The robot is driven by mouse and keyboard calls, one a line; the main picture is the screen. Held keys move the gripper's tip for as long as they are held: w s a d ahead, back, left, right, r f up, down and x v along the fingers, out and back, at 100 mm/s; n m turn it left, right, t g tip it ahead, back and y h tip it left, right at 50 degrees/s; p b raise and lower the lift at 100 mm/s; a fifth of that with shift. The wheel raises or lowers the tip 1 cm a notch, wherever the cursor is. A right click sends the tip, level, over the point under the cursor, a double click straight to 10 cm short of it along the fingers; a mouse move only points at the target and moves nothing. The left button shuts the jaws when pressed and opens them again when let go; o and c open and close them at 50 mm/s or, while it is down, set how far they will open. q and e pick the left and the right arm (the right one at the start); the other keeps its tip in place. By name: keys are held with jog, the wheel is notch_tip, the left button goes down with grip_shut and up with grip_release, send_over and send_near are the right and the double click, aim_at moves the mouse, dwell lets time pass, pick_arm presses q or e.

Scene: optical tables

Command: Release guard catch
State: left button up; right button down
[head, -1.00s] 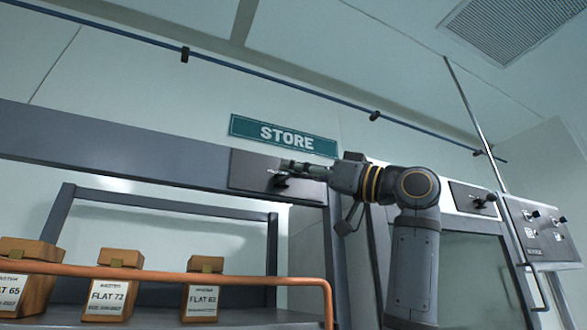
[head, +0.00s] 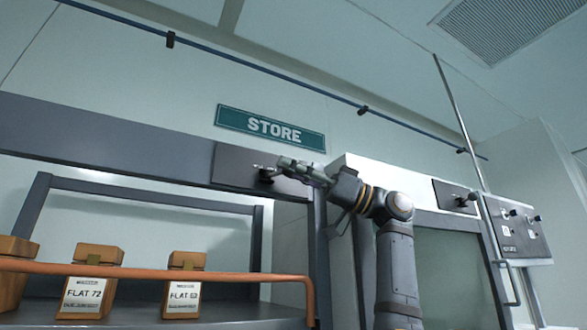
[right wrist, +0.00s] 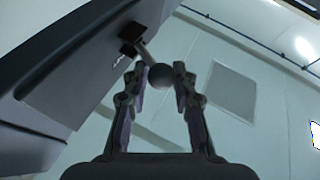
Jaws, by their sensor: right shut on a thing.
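The guard catch is a small dark lever with a round ball knob. It stands out from a dark plate (head: 228,165) on the grey beam under the STORE sign. In the right wrist view, the knob (right wrist: 161,76) sits between the fingertips on a short stem from a dark block. My right gripper (head: 275,168) reaches the plate from the right; it also shows in the right wrist view (right wrist: 160,85), shut on the knob. In the head view the fingers partly hide the catch (head: 266,177). My left gripper is not in view.
An orange-brown rail (head: 130,271) runs in front of labelled wooden boxes, including FLAT 72 (head: 90,284). A similar dark catch (head: 467,199) and a control panel (head: 520,232) are at the right. The STORE sign (head: 271,128) hangs above.

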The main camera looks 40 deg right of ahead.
jog(key=shift+w+a+f, duration=0.1)
jog(key=shift+f, duration=0.15)
jog(key=c, duration=1.4)
grip_release()
jog(key=shift+c, duration=0.2)
jog(key=o, duration=0.3)
jog(key=shift+a+r, duration=0.1)
jog(key=shift+o, duration=0.2)
jog(key=shift+w, duration=0.2)
jog(key=v, duration=1.2)
jog(key=shift+s+a+r, duration=0.1)
jog(key=shift+r, duration=0.05)
